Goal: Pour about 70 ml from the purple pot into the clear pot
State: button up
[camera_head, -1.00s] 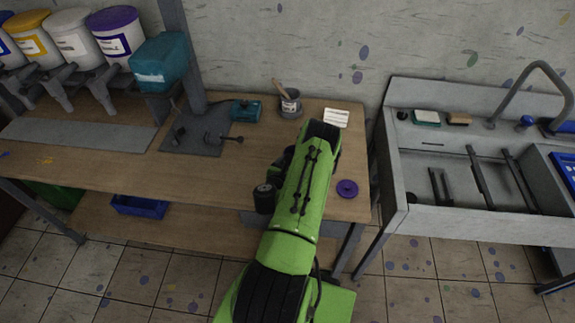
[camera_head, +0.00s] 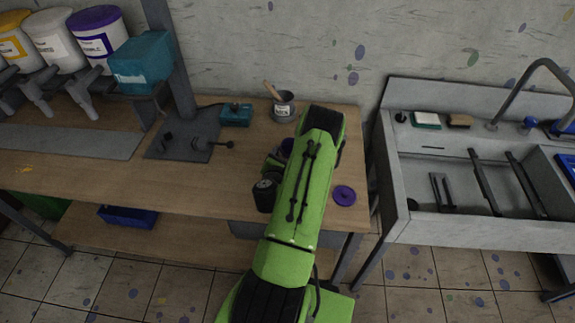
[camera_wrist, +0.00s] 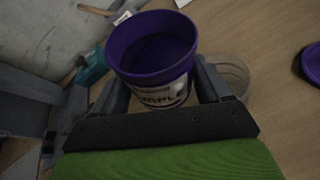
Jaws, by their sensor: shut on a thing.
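The purple pot (camera_wrist: 150,55) is between the fingers of my gripper (camera_wrist: 165,88), which is shut on it. Its open mouth and purple inside face the wrist camera; I cannot tell how full it is. A white label with dark letters shows on its front. The clear pot (camera_wrist: 232,74) stands on the bench just right of the right finger, partly hidden by it. In the head view my green arm covers most of the gripper, and only a purple bit of the pot (camera_head: 287,146) shows at the arm's left side. The clear pot is hidden there.
A purple lid (camera_head: 344,195) lies on the wooden bench (camera_head: 110,185) right of my arm. A grey cup with a stick (camera_head: 284,108) stands at the back. A sink (camera_head: 450,175) is at the right.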

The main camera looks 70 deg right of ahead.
jog(key=shift+w+a+r+m+b, duration=0.15)
jog(key=shift+m+b, duration=0.15)
jog(key=shift+b, duration=0.55)
jog(key=shift+w+r+m+t+b, duration=0.2)
jog(key=shift+m+t+b, duration=0.55)
jog(key=shift+b, duration=1.8)
dwell(0.4)
jog(key=shift+m+t+h+b, duration=0.5)
jog(key=shift+m+b, duration=0.55)
jog(key=shift+b, duration=1.5)
dwell(1.6)
